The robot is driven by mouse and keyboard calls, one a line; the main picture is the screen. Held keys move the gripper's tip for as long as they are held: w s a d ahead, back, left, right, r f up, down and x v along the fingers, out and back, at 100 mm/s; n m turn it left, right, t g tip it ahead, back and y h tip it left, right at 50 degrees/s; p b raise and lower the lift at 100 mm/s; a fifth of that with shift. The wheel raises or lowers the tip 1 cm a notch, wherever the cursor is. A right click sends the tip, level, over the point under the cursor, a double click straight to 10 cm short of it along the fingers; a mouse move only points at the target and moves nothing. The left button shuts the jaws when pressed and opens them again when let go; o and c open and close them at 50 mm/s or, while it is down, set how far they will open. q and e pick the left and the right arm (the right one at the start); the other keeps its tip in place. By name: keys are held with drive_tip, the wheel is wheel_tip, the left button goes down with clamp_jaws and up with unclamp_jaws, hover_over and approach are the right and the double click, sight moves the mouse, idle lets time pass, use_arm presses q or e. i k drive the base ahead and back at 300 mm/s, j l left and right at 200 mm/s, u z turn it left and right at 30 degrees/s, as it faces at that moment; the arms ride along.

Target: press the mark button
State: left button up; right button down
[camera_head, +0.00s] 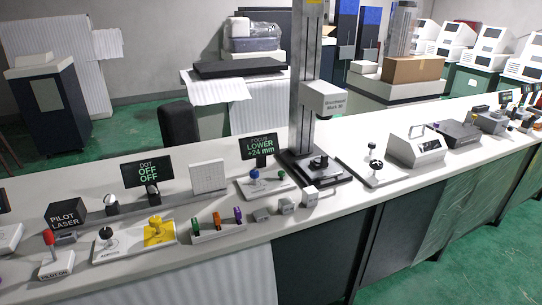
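Neither of my grippers is in view. No button with a readable "mark" label shows. A tall grey column carries a white marking head (325,101) with "Mark" lettering, above a dark base plate (318,168) that bears a small black part. Left of it is a panel with a blue knob (255,174) and a green knob (282,174), behind which a display (258,147) reads "LOWER +24 mm". Further left, a panel carries a black knob (106,233) and a yellow piece (158,231). At far left, a red-topped lever (49,238) stands on a small base.
A white counter (215,258) runs across the view. A display (147,171) reads "DOT OFF OFF" and a black box (66,213) "PILOT LASER". A tray (218,231) holds coloured pieces, with small grey blocks (288,205) beside it. A white machine (416,147) stands right.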

sight(281, 174)
drive_tip(key=i+j, duration=0.3)
drive_tip(key=i, duration=0.2)
drive_tip(key=i+j+z, duration=0.1)
drive_tip(key=i+j, duration=0.15)
drive_tip(key=i, duration=0.25)
